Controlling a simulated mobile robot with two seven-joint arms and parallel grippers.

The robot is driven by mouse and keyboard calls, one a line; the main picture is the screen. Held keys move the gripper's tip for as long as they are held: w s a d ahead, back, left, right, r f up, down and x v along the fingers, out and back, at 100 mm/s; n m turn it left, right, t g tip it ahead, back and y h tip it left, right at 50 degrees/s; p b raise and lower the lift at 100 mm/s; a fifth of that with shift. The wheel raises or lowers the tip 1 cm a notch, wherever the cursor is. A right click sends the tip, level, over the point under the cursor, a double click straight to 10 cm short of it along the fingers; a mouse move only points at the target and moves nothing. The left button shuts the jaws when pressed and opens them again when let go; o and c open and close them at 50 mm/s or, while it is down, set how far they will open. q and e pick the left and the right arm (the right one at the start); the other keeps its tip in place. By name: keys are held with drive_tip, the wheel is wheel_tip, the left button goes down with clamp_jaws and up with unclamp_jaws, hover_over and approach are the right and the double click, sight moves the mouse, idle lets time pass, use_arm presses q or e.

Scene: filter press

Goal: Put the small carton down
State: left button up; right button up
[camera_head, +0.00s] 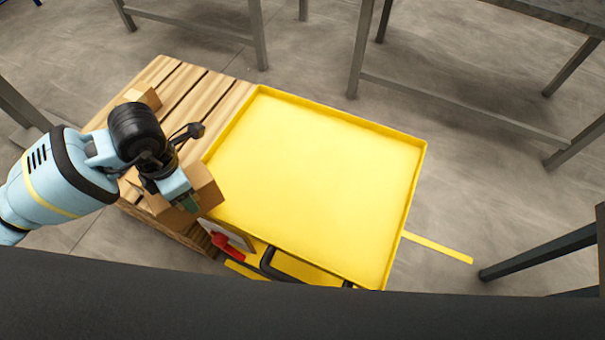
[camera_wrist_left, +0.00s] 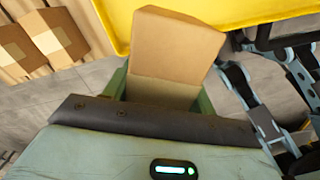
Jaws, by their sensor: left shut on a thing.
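A small brown carton (camera_head: 207,184) is held in my left gripper (camera_head: 184,200), whose arm comes in from the left in the head view. The gripper is shut on it and partly hides it. In the left wrist view the carton (camera_wrist_left: 176,42) stands out beyond the green fingers, one on each side. In the head view the carton overlaps the near left corner of the yellow tray and the pallet edge. I cannot tell whether it touches either. My right gripper is not in view.
A wooden pallet (camera_head: 207,92) stands left of the yellow tray (camera_head: 320,180), which is empty. Cartons (camera_wrist_left: 57,34) lie on the pallet in the left wrist view. A red handle (camera_head: 227,243) and black bar (camera_head: 285,274) sit at the tray's near side. Grey tables stand behind.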

use_arm(q)
drive_tip(key=n, duration=0.1)
drive_tip(key=w+n, duration=0.1)
drive_tip(key=n+b, duration=0.1)
drive_tip(key=shift+w+a+f, duration=0.15)
drive_tip(key=shift+a+f, duration=0.1)
drive_tip(key=shift+a, duration=0.05)
drive_tip(key=shift+w+a+r+n+b, duration=0.1)
drive_tip(key=shift+w+n+b, duration=0.15)
drive_tip(key=shift+n, duration=0.35)
drive_tip(key=shift+w+a+n+b, duration=0.1)
drive_tip(key=shift+n+b, duration=0.1)
drive_tip(key=shift+n, duration=0.4)
drive_tip(key=shift+w+d+f, duration=0.8)
drive_tip(key=shift+w+d, duration=0.95)
drive_tip(key=shift+d, duration=0.25)
drive_tip(key=shift+w+d+f, duration=0.85)
drive_tip(key=shift+w+d, duration=0.95)
drive_tip(key=shift+d, duration=0.2)
drive_tip(key=shift+w+d+f, duration=0.8)
drive_tip(key=shift+w+d, duration=0.95)
drive_tip(key=shift+d, duration=0.25)
drive_tip(key=shift+f, duration=0.1)
drive_tip(key=shift+f, duration=0.1)
drive_tip(key=o, duration=1.3)
